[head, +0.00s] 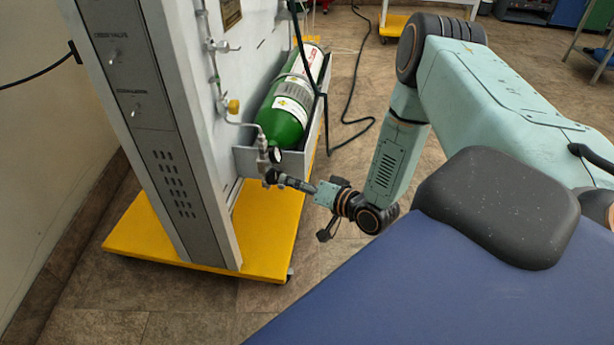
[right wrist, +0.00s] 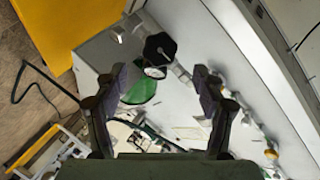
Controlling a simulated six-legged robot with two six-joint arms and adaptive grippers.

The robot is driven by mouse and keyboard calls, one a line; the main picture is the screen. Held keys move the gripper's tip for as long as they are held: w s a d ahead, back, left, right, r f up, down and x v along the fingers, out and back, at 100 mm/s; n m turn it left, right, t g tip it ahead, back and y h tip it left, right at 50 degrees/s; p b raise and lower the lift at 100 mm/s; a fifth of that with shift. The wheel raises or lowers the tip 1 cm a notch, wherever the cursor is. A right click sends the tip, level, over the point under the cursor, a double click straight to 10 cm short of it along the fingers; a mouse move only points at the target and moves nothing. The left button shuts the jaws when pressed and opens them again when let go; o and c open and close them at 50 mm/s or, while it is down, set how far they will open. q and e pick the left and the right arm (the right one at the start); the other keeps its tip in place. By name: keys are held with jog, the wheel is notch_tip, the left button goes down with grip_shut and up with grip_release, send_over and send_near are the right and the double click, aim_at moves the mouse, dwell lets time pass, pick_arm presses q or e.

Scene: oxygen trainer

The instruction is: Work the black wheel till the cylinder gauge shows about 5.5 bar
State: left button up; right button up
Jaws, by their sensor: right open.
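The black wheel (right wrist: 159,48) is a lobed knob, seen in the right wrist view ahead of my right gripper (right wrist: 166,72). The gripper is open, with one finger on each side of the view; the wheel appears between and just beyond the fingertips, and I cannot tell whether they touch it. The cylinder gauge (right wrist: 155,72) is a small round dial next to the wheel, too small to read. The green cylinder (head: 286,112) lies tilted in a grey tray in the head view. There my right gripper (head: 280,180) reaches the valve end from the right. My left gripper is out of view.
The grey trainer panel (head: 168,110) stands on a yellow wheeled base (head: 262,235). Thin piping with a yellow knob (head: 233,106) runs down the panel beside the cylinder. A black cable (head: 350,105) lies on the tiled floor. The floor right of the tray is otherwise largely free.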

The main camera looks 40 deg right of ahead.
jog(key=shift+v, duration=1.6)
